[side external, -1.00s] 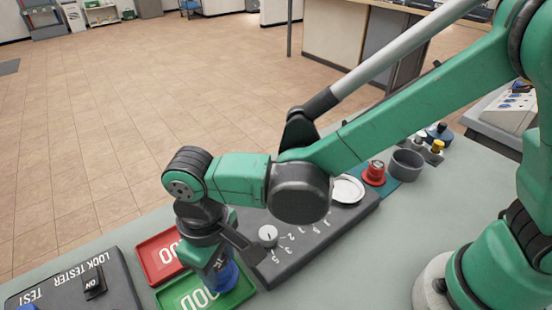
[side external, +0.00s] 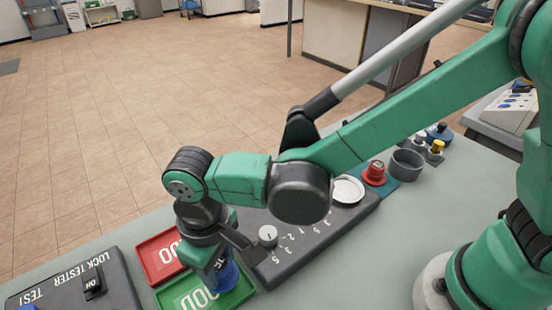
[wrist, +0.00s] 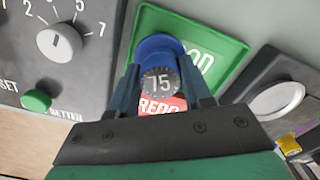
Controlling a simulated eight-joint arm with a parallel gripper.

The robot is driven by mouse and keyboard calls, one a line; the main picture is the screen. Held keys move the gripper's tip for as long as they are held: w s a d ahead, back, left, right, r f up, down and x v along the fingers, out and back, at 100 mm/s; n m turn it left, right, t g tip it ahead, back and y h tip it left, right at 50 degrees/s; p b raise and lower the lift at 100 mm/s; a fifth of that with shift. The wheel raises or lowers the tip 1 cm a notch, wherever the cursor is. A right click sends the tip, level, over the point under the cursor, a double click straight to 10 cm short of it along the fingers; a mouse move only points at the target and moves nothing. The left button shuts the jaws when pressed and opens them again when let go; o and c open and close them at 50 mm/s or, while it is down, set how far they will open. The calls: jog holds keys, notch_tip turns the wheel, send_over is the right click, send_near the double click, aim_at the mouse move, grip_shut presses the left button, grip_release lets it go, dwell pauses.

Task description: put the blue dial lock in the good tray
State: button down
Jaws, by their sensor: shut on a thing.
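The blue dial lock (side external: 228,276) is held in my gripper (side external: 218,268) at the green good tray (side external: 243,291). In the wrist view the lock (wrist: 158,46) has a blue body and a dark dial reading 75, between the two fingers of my gripper (wrist: 160,78). The good tray (wrist: 232,52) lies behind and around it. The lock looks very low over the tray or touching its floor; I cannot tell which. My gripper and the lock hide part of the tray's lettering.
A red tray (side external: 160,257) stands beside the good tray. The lock tester panel (side external: 75,287) is at left, and a grey dial panel (side external: 300,248) is at right. A red lock (side external: 375,173) and a grey cup (side external: 407,163) stand farther right.

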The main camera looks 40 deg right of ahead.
jog(key=shift+f, duration=0.1)
jog(key=shift+f, duration=1.1)
jog(key=shift+c, duration=0.3)
grip_release()
jog(key=shift+r, duration=3.05)
